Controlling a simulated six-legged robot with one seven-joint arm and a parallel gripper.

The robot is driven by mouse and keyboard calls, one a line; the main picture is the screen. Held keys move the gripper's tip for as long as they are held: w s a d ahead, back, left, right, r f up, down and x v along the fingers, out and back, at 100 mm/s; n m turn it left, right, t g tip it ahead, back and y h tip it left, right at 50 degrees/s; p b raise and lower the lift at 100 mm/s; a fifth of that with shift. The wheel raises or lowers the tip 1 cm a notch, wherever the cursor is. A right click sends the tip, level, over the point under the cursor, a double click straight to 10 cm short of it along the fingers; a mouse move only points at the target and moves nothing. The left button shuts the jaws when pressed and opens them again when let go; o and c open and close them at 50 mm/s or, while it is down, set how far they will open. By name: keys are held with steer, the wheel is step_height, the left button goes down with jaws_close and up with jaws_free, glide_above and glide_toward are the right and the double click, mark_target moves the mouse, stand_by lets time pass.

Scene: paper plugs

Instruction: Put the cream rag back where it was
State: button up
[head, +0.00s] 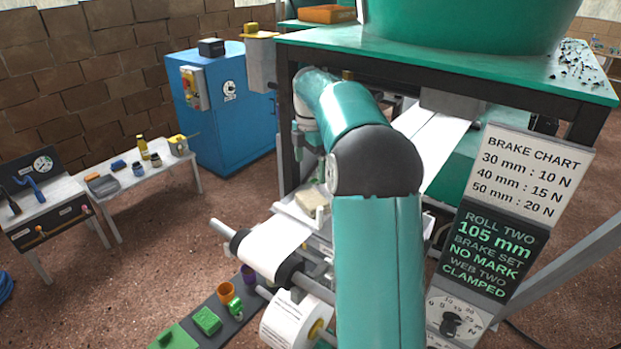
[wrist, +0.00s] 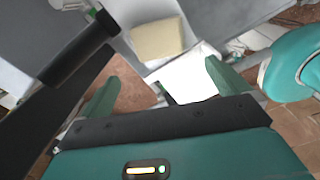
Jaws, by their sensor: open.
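The cream rag (head: 312,199) looks like a folded, block-shaped pad. In the head view it lies on a light ledge of the machine, just left of my arm. In the wrist view the rag (wrist: 157,40) lies on a grey surface, ahead of my fingertips and roughly centred between them. My gripper (wrist: 162,72) is open, its two green fingers spread wide with nothing between them. The rag seems apart from both fingers.
The white paper web (head: 277,245) runs over a dark roller beside the ledge, with a paper roll (head: 292,325) below. A sign board (head: 485,240) stands right of my arm. A green-topped bench (head: 450,65) is above. Open floor (head: 150,260) lies to the left.

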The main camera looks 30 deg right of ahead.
steer(key=shift+a+r, duration=0.1)
steer(key=shift+r, duration=0.5)
steer(key=s+a+r+m+t+h, duration=0.1)
steer(key=s+a+r+m, duration=0.3)
steer(key=a, duration=0.4)
steer(key=s+a+r+m+t, duration=0.1)
steer(key=s+a+r+m, duration=0.15)
steer(key=s+a, duration=0.5)
steer(key=s+a+f+m+t, duration=0.1)
steer(key=s+a+f+m, duration=0.2)
steer(key=s+a+m, duration=0.2)
steer(key=s+a+f+m+t+y, duration=0.1)
steer(key=s+a+m, duration=0.5)
steer(key=s, duration=0.6)
step_height(320, 180, down, 3)
steer(key=shift+a+r+t, duration=0.1)
steer(key=shift+a+t, duration=0.1)
steer(key=shift+t, duration=0.6)
steer(key=shift+s+d, duration=0.1)
steer(key=shift+d, duration=0.05)
